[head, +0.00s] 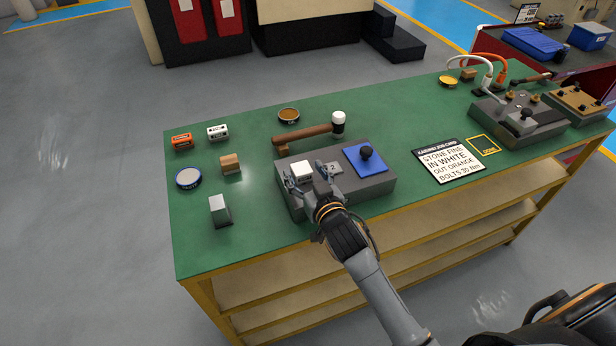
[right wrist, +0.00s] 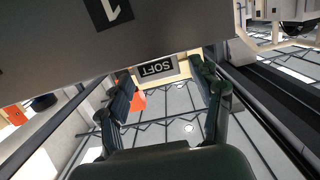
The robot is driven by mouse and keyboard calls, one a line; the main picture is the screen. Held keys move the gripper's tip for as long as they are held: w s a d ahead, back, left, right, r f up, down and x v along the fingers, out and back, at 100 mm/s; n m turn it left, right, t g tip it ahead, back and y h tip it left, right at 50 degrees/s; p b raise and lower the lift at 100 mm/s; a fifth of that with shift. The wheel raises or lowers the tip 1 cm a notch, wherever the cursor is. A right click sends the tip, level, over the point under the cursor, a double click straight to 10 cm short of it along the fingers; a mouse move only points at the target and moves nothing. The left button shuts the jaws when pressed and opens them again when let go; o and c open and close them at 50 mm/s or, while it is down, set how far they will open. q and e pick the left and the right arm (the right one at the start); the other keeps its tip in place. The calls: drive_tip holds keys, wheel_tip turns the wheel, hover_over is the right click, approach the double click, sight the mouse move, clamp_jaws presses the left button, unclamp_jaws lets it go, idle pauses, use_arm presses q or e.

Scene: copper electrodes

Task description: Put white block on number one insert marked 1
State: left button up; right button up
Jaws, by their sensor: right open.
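The white block (head: 301,172) is upright on the left part of the grey fixture (head: 378,187), to the left of the plate marked 2 (head: 335,168). In the right wrist view the block's SOFT label (right wrist: 157,69) shows between my fingers, against the grey fixture face. A black label marked 1 (right wrist: 108,12) is on that fixture. Any insert under the block is hidden. My right gripper (head: 307,181) is open, with one finger on each side of the block; it also shows in the right wrist view (right wrist: 168,95). My left gripper is out of view.
A blue plate with a black knob (head: 366,160) is on the fixture's right. A hammer (head: 308,134) lies behind it.

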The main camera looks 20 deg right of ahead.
drive_tip(key=s+r+b, duration=0.2)
drive_tip(key=s, duration=1)
drive_tip(key=shift+d, duration=0.3)
